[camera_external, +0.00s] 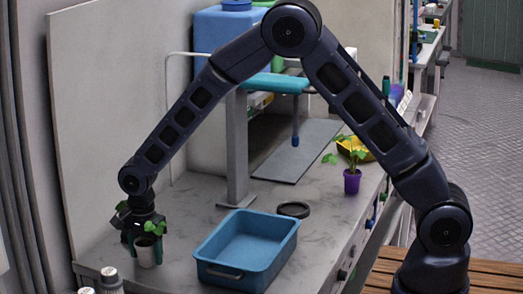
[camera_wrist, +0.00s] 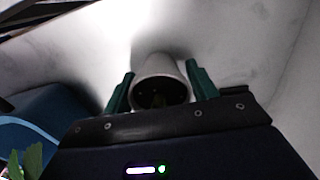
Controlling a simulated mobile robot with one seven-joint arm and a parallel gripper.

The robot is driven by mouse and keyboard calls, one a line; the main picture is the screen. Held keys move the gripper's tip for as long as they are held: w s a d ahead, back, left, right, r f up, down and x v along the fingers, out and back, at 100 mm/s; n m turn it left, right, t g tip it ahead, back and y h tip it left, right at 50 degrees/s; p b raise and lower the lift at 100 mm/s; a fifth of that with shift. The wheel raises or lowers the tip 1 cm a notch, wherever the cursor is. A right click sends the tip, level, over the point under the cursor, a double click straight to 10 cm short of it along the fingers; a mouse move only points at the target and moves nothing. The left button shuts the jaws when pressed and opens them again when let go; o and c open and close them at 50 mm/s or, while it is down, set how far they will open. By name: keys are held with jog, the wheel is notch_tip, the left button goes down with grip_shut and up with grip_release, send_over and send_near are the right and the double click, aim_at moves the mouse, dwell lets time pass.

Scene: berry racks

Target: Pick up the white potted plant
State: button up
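The white potted plant (camera_external: 148,251) stands at the left end of the grey table in the external view, with green leaves above its rim. My gripper (camera_external: 145,240) reaches down over it, with green fingers beside the pot. In the wrist view the white pot (camera_wrist: 160,70) sits between the two green fingers of my gripper (camera_wrist: 160,85), its round dark opening facing the camera. The fingers are spread about as wide as the rim. Whether they press on the pot or stand just clear of it cannot be told. The pot appears to be on or very near the table.
A blue tray (camera_external: 212,267) stands just right of the pot; it also shows in the wrist view (camera_wrist: 50,116). White-capped items (camera_external: 109,278) stand at the front left. A black ring (camera_external: 293,209) and a purple potted plant (camera_external: 352,182) are farther right. A wall panel rises behind.

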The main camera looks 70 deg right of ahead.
jog(key=c, duration=0.6)
jog(key=shift+o, duration=0.2)
